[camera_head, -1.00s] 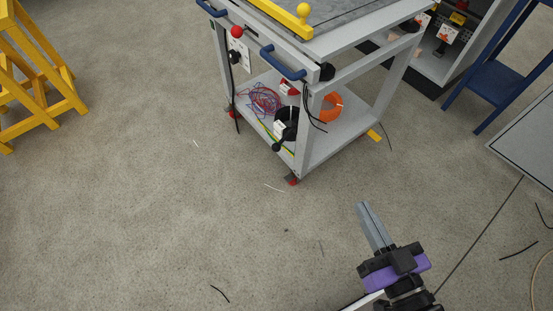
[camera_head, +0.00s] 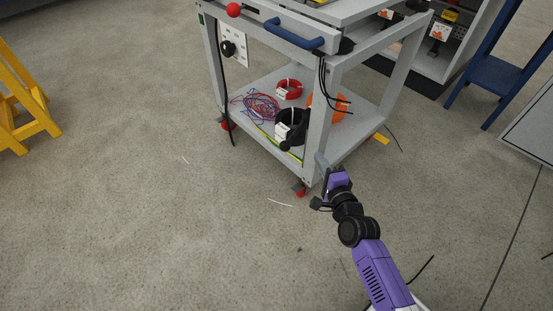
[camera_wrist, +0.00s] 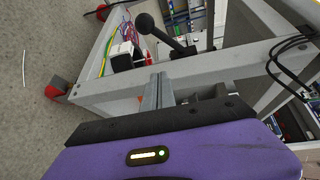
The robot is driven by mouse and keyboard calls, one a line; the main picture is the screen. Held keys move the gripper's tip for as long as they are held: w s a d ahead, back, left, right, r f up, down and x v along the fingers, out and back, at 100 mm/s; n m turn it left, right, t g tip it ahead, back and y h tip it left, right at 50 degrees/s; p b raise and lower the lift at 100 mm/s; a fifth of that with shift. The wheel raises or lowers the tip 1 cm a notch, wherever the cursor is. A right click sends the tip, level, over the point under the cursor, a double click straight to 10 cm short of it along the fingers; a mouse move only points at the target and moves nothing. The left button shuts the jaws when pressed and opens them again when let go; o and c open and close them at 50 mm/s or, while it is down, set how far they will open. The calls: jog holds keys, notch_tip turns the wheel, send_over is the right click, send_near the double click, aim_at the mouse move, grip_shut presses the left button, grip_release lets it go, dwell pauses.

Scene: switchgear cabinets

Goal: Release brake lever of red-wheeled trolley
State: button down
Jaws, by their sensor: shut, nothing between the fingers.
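The grey trolley (camera_head: 318,125) has red wheels (camera_head: 301,192) at its lower corners. A black lever with a ball knob (camera_head: 285,146) sits low by the front corner post, and I cannot tell whether it is the brake lever. It also shows in the wrist view (camera_wrist: 147,24), above and beyond my fingertips, with its arm slanting down right. My gripper (camera_head: 322,160) is shut and empty beside the trolley's lower front corner. In the wrist view its fingers (camera_wrist: 158,80) point at the lower frame rail, apart from the knob. Contact with the rail cannot be told.
Black cables (camera_head: 322,80) hang by the post. A red-ball lever (camera_head: 233,10) is higher up.

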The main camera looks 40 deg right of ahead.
aim_at(293, 135)
jog(key=f+m, duration=0.1)
jog(key=a+f+m, duration=0.1)
jog(key=m+y, duration=0.1)
jog(key=shift+w+a+f+m, duration=0.2)
jog(key=shift+w+f+m, duration=0.05)
jog(key=shift+f+m, duration=0.15)
jog(key=shift+g, duration=0.3)
jog(key=b+x, duration=0.5)
jog(key=x, duration=0.5)
jog(key=shift+w+a+r+p, duration=0.1)
jog(key=shift+a+r+p, duration=0.35)
jog(key=shift+p, duration=0.7)
jog(key=shift+a+r+p, duration=0.2)
jog(key=shift+a+p, duration=0.4)
jog(key=shift+p, duration=0.5)
jog(key=shift+w+a+r+p, duration=0.1)
jog(key=shift+a+r+p, duration=0.35)
jog(key=shift+p, duration=0.7)
jog(key=shift+a+f, duration=0.2)
jog(key=shift+r, duration=0.15)
